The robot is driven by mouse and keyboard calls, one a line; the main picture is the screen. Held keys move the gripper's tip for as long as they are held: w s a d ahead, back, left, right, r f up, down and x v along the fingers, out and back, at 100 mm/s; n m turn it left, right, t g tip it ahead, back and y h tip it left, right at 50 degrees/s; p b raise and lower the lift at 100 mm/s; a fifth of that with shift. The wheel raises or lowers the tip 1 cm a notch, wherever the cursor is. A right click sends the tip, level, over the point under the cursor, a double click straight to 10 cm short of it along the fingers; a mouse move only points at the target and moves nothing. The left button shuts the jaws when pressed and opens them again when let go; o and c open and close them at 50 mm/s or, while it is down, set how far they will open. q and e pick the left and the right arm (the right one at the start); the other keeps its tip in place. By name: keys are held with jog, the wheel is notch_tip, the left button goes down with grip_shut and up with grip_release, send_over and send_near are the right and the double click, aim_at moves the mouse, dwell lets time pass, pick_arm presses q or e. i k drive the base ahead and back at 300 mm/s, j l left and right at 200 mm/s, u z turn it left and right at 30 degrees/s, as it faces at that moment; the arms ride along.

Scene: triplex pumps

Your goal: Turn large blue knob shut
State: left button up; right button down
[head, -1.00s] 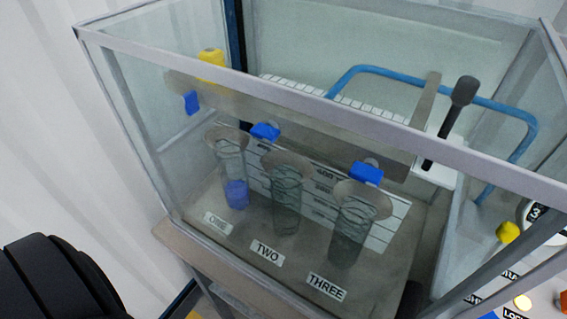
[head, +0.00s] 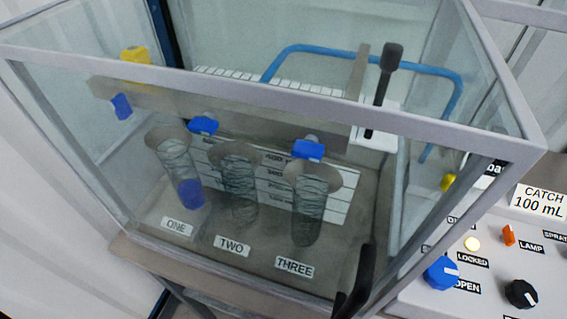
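The large blue knob (head: 441,272) is on the light control panel at the lower right. A white pointer mark on it points roughly right. The label LOCKED (head: 473,260) is at its upper right and the label OPEN (head: 467,287) at its lower right. I cannot tell exactly which label the mark meets. Neither of my grippers shows in the head view, and nothing touches the knob.
A glass case (head: 300,92) fills the middle, with cylinders marked ONE, TWO and THREE and small blue taps inside. A black knob (head: 521,293), an orange lamp switch (head: 508,236) and a lit lamp (head: 472,244) are near the blue knob. A black handle-like bar (head: 356,285) is at the case's front.

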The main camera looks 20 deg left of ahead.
aim_at(444, 274)
jog(key=z, duration=1.35)
